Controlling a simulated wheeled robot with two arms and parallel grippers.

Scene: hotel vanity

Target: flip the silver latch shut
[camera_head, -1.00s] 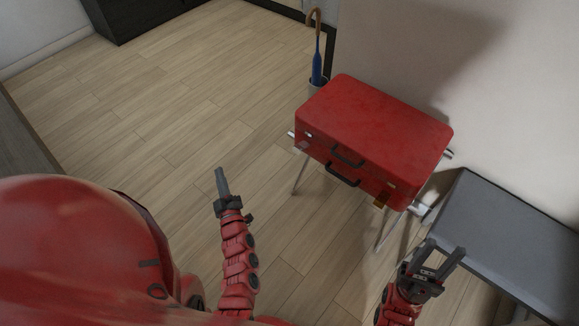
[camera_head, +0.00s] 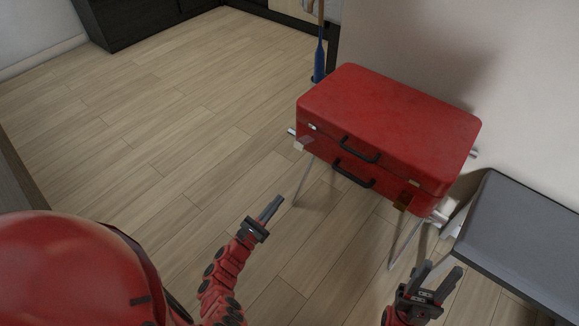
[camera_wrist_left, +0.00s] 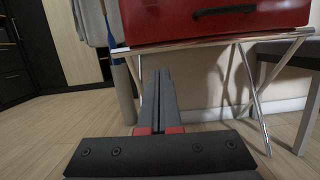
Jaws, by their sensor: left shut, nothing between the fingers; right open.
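A closed-lidded red suitcase (camera_head: 385,115) rests on a folding metal stand. It also shows at the top of the left wrist view (camera_wrist_left: 270,18). A small silver latch (camera_head: 304,143) hangs at the left end of its front, below a small catch on the lid edge. A brass-coloured latch (camera_head: 402,200) hangs at the right end. The latches cannot be made out in the wrist view. My left gripper (camera_head: 276,204) is shut and empty, below and left of the silver latch, apart from the case. It also shows in the wrist view (camera_wrist_left: 158,80). My right gripper (camera_head: 440,272) is open and empty.
Two black handles (camera_head: 360,150) stick out from the case front. The stand's thin legs (camera_head: 305,180) reach the floor below. A grey-topped bench (camera_head: 525,230) stands to the right, near my right gripper. A blue umbrella (camera_head: 320,62) is behind the case. The floor at left is clear.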

